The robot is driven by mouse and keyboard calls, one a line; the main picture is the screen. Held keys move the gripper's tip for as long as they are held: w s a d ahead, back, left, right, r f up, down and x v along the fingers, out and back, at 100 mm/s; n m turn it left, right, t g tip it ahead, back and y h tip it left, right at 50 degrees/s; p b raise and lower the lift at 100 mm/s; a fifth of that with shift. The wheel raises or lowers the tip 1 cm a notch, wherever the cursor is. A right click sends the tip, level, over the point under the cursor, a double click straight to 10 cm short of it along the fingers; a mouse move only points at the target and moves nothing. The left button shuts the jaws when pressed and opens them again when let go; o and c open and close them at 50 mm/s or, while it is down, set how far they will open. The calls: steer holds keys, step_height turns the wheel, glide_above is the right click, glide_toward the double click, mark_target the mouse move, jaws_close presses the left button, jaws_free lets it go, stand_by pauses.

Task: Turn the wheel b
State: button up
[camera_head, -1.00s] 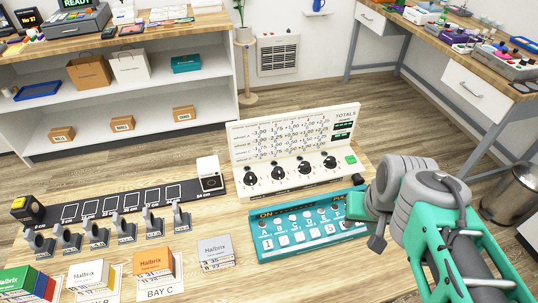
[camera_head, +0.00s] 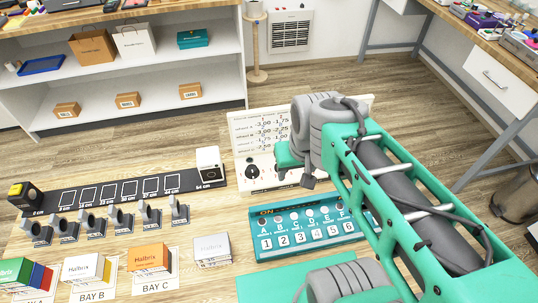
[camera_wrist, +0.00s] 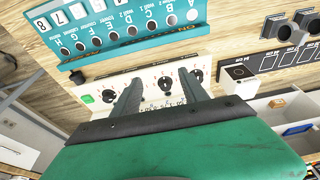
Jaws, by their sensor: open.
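A white panel (camera_head: 243,130) with printed number rows and a line of black round wheels stands on the wooden bench. In the camera_head view only its leftmost wheel (camera_head: 252,171) shows clearly; my arm hides most of the others. In the camera_wrist view the panel (camera_wrist: 152,77) appears upside down. The second wheel from the panel's left end, seemingly wheel b (camera_wrist: 165,86), shows between the two fingers of my gripper (camera_wrist: 160,76). My gripper is open, with nothing held. Contact with the wheel cannot be told. The wheel letters are too small to read.
A teal switch box (camera_head: 262,251) with lettered switches and numbered keys lies in front of the panel. A white block (camera_head: 209,165) on a black marked strip (camera_head: 95,196) stands to the left. Several small boxes, such as an orange one (camera_head: 148,257), stand at the front left.

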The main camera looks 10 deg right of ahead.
steer(key=w+f+g+p, duration=0.1)
steer(key=w+p, duration=0.1)
steer(key=w, duration=0.2)
steer(key=w+f+m+g+p, duration=0.1)
steer(key=w+f+p, duration=0.1)
steer(key=w, duration=0.2)
steer(key=w+f+g+p, duration=0.1)
steer(key=w+f+p, duration=0.1)
steer(key=w, duration=0.3)
steer(key=shift+d+m, duration=0.25)
steer(key=shift+m, duration=0.15)
step_height(320, 180, down, 8)
steer(key=shift+r+p, duration=0.1)
steer(key=shift+p, duration=0.5)
jaws_close()
